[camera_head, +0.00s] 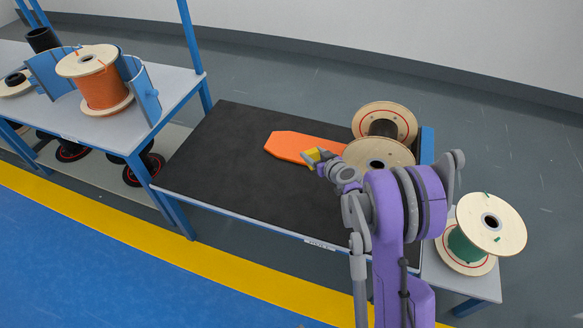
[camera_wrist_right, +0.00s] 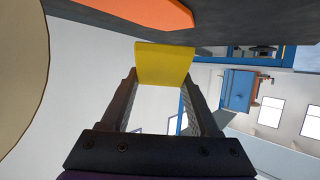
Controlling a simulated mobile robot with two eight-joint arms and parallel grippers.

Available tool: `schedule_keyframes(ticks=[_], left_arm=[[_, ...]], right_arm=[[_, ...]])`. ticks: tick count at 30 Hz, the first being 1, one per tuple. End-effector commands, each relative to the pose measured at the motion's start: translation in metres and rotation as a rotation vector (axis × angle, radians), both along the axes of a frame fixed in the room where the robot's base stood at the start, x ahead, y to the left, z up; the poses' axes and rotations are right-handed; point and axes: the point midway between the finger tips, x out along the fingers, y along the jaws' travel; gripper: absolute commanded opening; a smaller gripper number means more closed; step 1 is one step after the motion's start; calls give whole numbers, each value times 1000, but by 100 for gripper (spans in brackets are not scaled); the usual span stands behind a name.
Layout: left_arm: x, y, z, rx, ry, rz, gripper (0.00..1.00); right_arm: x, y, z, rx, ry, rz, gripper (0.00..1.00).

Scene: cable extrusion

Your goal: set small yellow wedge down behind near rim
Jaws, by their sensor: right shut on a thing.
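A pale round rim (camera_wrist_right: 18,60) fills the left edge of the wrist view. My right arm hides the lower part of the near rim. My left gripper is not in view.
The black mat (camera_head: 220,160) is clear on its left side. A blue upright (camera_head: 427,145) stands right of the spool. A spool of green cable (camera_head: 465,245) stands at the right, and an orange spool (camera_head: 103,90) on the left table (camera_head: 150,118).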

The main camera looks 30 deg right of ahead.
Motion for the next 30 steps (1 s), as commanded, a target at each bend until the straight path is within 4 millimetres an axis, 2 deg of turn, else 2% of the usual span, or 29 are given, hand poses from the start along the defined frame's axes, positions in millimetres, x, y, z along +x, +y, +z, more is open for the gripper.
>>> schedule_keyframes(ticks=[4,12,17,24,30], left_arm=[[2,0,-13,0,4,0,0],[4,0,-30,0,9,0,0],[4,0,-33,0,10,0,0],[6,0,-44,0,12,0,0],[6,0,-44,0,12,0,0]], right_arm=[[0,-10,-22,0,-1,-14,6],[0,-10,-68,-2,-1,-14,6],[0,-10,-79,-2,-1,-14,6],[0,-10,-110,-2,-1,-14,6],[0,-10,-112,-2,-1,-14,6]])
